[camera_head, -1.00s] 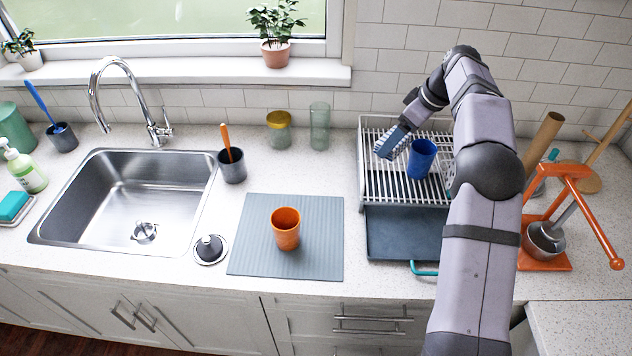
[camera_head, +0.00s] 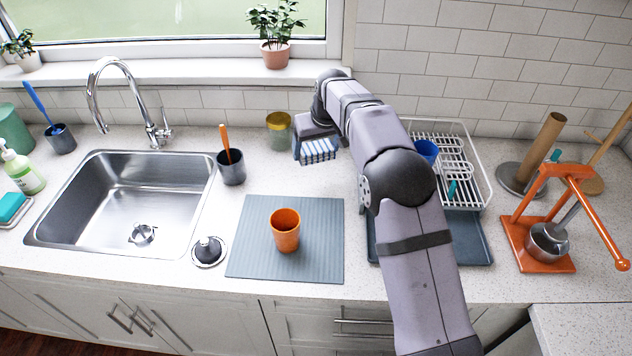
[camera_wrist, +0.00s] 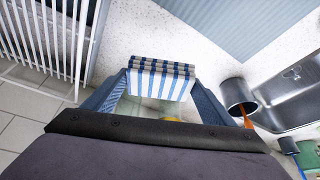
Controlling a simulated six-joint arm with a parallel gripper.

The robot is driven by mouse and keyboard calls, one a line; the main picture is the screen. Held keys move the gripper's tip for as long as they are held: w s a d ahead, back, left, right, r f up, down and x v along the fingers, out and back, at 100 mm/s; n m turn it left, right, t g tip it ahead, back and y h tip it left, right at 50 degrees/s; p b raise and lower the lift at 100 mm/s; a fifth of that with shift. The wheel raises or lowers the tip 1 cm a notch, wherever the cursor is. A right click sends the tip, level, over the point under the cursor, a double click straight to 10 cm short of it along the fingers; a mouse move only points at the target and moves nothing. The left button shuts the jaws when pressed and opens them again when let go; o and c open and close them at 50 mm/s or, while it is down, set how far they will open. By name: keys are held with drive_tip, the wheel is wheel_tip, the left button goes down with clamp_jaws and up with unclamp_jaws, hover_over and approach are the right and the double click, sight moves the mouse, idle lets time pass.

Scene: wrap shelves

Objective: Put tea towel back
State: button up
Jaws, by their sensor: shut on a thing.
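The tea towel (camera_head: 318,151) is a small folded cloth with blue and white stripes. My gripper (camera_head: 312,147) is shut on it and holds it over the counter behind the grey mat, just right of the yellow-lidded jar (camera_head: 279,130). In the wrist view the towel (camera_wrist: 160,82) sits between the two fingertips of my gripper (camera_wrist: 158,92), with its folded layers showing. I cannot tell how high it is above the counter.
The white dish rack (camera_head: 480,180) with a blue cup (camera_head: 427,151) stands behind my arm, partly hidden. An orange cup (camera_head: 285,232) stands on the grey mat (camera_head: 325,258). A utensil cup (camera_head: 231,170) is beside the sink (camera_head: 110,200). The green glass is hidden behind my gripper.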

drive_tip(key=p, duration=0.3)
approach(315, 181)
drive_tip(key=shift+x, duration=2.55)
drive_tip(key=shift+w+f, duration=0.15)
drive_tip(key=shift+w, duration=0.05)
drive_tip(key=shift+f, duration=0.1)
drive_tip(key=shift+f, duration=0.15)
drive_tip(key=o, duration=1)
drive_tip(key=shift+r, duration=0.3)
drive_tip(key=b+v, duration=0.3)
drive_tip(key=v, duration=0.9)
